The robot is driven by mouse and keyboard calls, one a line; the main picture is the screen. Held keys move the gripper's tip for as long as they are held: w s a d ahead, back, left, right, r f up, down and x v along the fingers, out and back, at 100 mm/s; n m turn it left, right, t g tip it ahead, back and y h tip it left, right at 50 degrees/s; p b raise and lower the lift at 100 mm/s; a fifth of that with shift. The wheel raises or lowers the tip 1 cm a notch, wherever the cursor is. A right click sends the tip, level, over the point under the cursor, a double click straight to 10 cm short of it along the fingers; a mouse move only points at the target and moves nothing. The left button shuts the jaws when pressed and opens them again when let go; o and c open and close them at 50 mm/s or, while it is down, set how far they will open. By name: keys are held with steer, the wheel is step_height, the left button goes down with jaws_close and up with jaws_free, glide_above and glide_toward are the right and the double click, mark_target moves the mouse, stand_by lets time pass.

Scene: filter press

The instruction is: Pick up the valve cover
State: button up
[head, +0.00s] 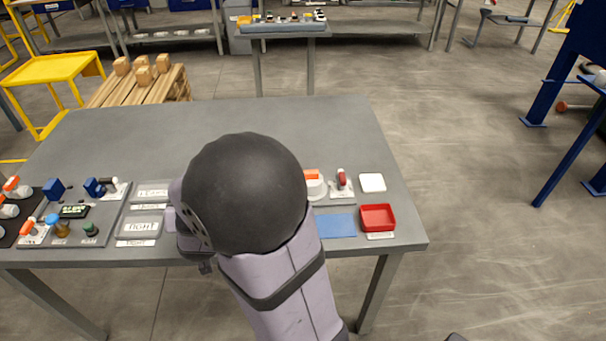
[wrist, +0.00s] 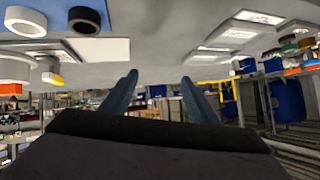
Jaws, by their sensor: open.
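I cannot tell for sure which part is the valve cover. In the head view, a white part with an orange top (head: 313,184) stands just right of my arm, partly hidden by it. A small stand with a red part (head: 342,181) is beside it. In the wrist view, which looks upside down, a white ring (wrist: 25,20) and a black ring (wrist: 88,20) show at the upper left, away from the fingers. My gripper (wrist: 160,82) is open, with nothing between its two fingers. In the head view my arm's dark round joint hides most of it.
A red tray (head: 377,217), a blue mat (head: 337,226) and a white square (head: 372,183) lie at the right of the grey table (head: 245,118). Labelled plates (head: 140,227) and a crowded panel (head: 72,233) are at the left. The table's back is clear.

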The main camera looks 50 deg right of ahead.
steer(key=s+d+h, duration=0.1)
steer(key=d, duration=0.3)
steer(key=s+d+m+g+h, duration=0.1)
steer(key=s+d+h, duration=0.1)
steer(key=d, duration=0.2)
steer(key=s+d+m+g+h, duration=0.1)
steer(key=d, duration=0.3)
steer(key=shift+s+d+f+h, duration=0.15)
steer(key=shift+d+f+h, duration=0.15)
steer(key=shift+d, duration=0.05)
steer(key=s+d+g+h, duration=0.1)
steer(key=s+d, duration=0.1)
steer(key=s+d+m+g+h, duration=0.1)
steer(key=s+d, duration=0.1)
steer(key=d, duration=0.1)
steer(key=s+d+g, duration=0.1)
steer(key=s+d, duration=0.1)
steer(key=d, duration=0.1)
steer(key=shift+s+m+h+p, duration=0.15)
steer(key=shift+m+h+p, duration=0.15)
steer(key=shift+m+h, duration=0.1)
steer(key=shift+s+d+f+m+g+h, duration=0.15)
steer(key=shift+s+d+f+m+g, duration=0.25)
steer(key=shift+s+d+m, duration=0.15)
steer(key=shift+s+d+f+m+g+h, duration=0.15)
steer(key=shift+s+d+f+m+g, duration=0.3)
steer(key=shift+s, duration=0.2)
steer(key=shift+d+f+m, duration=0.1)
steer(key=shift+f+m, duration=0.1)
steer(key=shift+m, duration=0.1)
